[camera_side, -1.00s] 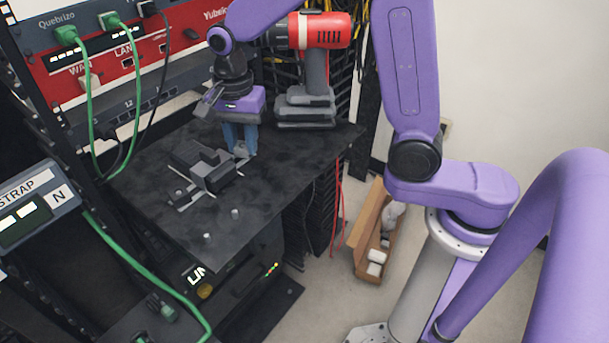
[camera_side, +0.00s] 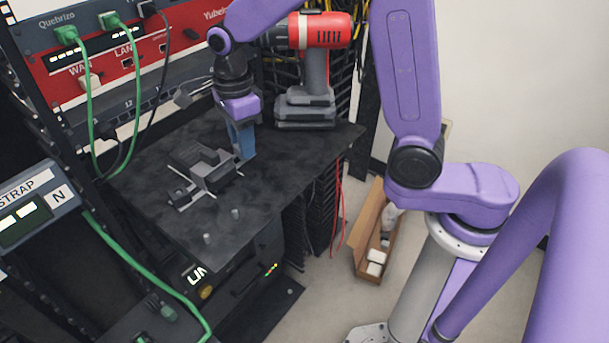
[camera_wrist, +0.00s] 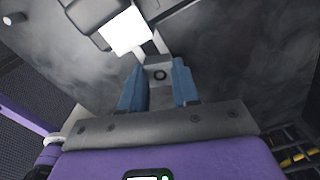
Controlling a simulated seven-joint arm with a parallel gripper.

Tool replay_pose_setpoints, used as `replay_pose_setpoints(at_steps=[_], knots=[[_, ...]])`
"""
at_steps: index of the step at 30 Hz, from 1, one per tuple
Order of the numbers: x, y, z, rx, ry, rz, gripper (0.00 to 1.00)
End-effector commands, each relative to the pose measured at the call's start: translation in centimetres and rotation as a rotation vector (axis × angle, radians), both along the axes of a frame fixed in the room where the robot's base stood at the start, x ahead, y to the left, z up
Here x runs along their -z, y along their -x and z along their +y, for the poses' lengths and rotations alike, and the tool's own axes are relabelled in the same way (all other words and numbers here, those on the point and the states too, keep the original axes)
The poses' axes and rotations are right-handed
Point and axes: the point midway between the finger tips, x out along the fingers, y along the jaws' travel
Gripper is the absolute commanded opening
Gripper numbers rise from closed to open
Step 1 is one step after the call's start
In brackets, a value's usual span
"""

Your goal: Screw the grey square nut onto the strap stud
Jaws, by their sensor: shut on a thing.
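My gripper (camera_side: 240,145) points down with its blue fingers at the right end of a dark fixture (camera_side: 203,163) with grey strips, on the black shelf. In the wrist view the blue fingers (camera_wrist: 159,88) stand on both sides of a small grey square piece with a dark round centre (camera_wrist: 160,74), which looks like the square nut. The gripper is shut on it. In the side view the fingers hide the nut. I cannot make out the strap stud, or whether the nut sits on its thread.
Two short grey pegs (camera_side: 235,213) stand toward the shelf's front. A red and grey drill (camera_side: 313,75) stands behind my gripper at the shelf's back right. A rack with green cables (camera_side: 88,100) borders the left. The black shelf (camera_side: 275,175) is bare to the right of the fixture.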

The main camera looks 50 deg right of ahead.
Motion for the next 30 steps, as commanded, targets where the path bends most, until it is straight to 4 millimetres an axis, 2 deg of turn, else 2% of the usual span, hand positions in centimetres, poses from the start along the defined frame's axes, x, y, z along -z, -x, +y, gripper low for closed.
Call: replay_pose_setpoints(at_steps=[5, 6, 15, 24, 30], knots=[[0.0, -0.1, 0.0, 0.190, 0.000, -0.002, 0.01], [0.0, -0.1, 0.0, 0.183, 0.000, -0.002, 0.39], [-0.1, 0.0, 0.0, 0.178, -0.001, -0.001, 0.39], [-2.7, -0.1, 0.0, 0.176, -0.001, -0.004, 0.39], [-3.2, 0.0, 0.0, 0.176, -0.001, -0.001, 0.39]])
